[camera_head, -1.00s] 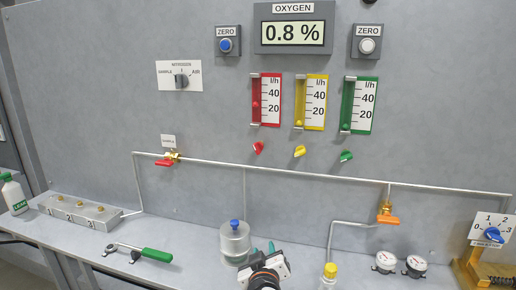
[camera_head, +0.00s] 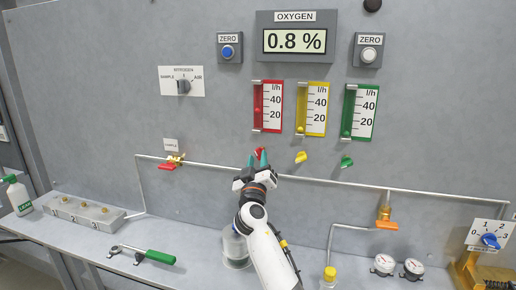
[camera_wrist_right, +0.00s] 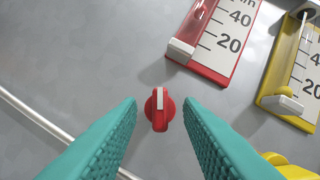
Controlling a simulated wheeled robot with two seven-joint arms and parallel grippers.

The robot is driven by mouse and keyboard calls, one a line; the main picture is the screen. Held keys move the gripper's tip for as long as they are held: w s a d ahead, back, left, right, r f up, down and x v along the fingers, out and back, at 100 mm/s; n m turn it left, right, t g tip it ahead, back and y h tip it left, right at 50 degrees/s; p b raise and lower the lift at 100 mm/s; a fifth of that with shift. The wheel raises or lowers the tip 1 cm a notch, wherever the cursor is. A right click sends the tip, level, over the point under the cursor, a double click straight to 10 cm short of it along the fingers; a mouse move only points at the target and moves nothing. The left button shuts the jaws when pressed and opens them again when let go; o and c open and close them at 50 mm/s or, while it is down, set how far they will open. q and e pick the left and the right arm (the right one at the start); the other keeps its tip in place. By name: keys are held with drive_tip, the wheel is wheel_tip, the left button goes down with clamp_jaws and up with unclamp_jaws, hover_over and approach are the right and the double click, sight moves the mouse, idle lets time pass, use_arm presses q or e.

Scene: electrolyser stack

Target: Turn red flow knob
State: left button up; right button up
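The red flow knob (camera_wrist_right: 159,109) sits on the grey panel below the red flow meter (camera_head: 267,106). In the right wrist view it shows between and just beyond my two teal fingertips, with a pale stripe across its face. My right gripper (camera_head: 257,161) is open around the line to the knob, and I see no contact. In the head view the knob (camera_head: 260,150) is partly hidden by the fingers. The red meter also shows in the right wrist view (camera_wrist_right: 212,40). My left gripper is not in view.
The yellow knob (camera_head: 300,157) and green knob (camera_head: 346,162) sit to the right of the red one. A metal pipe (camera_head: 330,182) runs across the panel below the knobs. A bottle (camera_head: 234,247) stands on the bench behind my right arm.

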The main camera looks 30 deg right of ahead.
sight(257, 157)
drive_tip(key=shift+p+x, duration=0.35)
drive_tip(key=shift+x, duration=1.3)
drive_tip(key=shift+a, duration=0.1)
drive_tip(key=c, duration=0.6)
drive_tip(key=m+h+b, duration=0.1)
drive_tip(key=m+b, duration=0.1)
drive_tip(key=b, duration=0.4)
drive_tip(key=m+g+h+b, duration=0.1)
drive_tip(key=m+b, duration=0.2)
drive_tip(key=b, duration=0.4)
drive_tip(key=m+g+h+b, duration=0.1)
drive_tip(key=m+b, duration=0.1)
drive_tip(key=b, duration=0.5)
drive_tip(key=shift+f+m, duration=0.25)
drive_tip(key=shift+m, duration=0.15)
drive_tip(key=shift+c, duration=0.2)
drive_tip(key=shift+b, duration=0.3)
drive_tip(key=shift+r, duration=0.2)
drive_tip(key=shift+m+g, duration=0.3)
